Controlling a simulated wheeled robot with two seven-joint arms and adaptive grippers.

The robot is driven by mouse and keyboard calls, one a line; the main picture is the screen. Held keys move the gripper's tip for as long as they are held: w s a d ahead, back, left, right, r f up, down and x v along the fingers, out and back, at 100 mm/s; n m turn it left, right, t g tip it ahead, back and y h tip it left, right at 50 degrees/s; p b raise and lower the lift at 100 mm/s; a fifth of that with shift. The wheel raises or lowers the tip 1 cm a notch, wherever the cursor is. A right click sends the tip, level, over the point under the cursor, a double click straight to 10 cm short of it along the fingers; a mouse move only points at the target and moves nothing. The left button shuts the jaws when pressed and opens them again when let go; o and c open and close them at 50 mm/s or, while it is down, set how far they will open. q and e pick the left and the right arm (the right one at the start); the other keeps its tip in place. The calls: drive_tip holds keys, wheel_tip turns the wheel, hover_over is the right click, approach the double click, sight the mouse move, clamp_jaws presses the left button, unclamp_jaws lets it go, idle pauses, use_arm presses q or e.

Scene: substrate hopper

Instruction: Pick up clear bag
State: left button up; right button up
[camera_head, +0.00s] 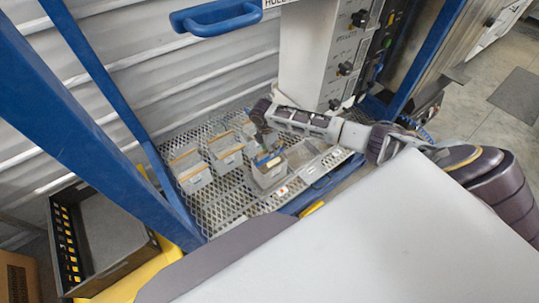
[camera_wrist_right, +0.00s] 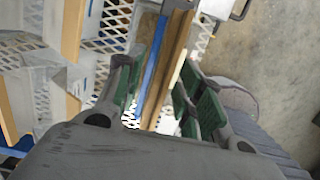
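Several clear bags stand on a mesh platform in the head view: one at the left (camera_head: 194,179), one in the middle (camera_head: 227,157) and one at the right (camera_head: 270,176). Tan strips run along their tops; the right one also shows blue. My right gripper (camera_head: 267,143) points down just above the right bag. In the right wrist view, my right gripper (camera_wrist_right: 160,92) is open, with green pads on either side of a tan-brown strip (camera_wrist_right: 168,70) with a blue edge. Whether the pads touch it I cannot tell. My left gripper is not in view.
The mesh platform (camera_head: 233,197) has a blue frame. A clear tray (camera_head: 304,153) lies right of the bags. A white control cabinet (camera_head: 308,50) stands behind, and a blue post (camera_head: 85,105) at the left. A black crate (camera_head: 103,235) sits at lower left.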

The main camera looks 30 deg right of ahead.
drive_tip(key=shift+f, duration=0.2)
idle(0.6)
clamp_jaws()
drive_tip(key=shift+w, duration=0.1)
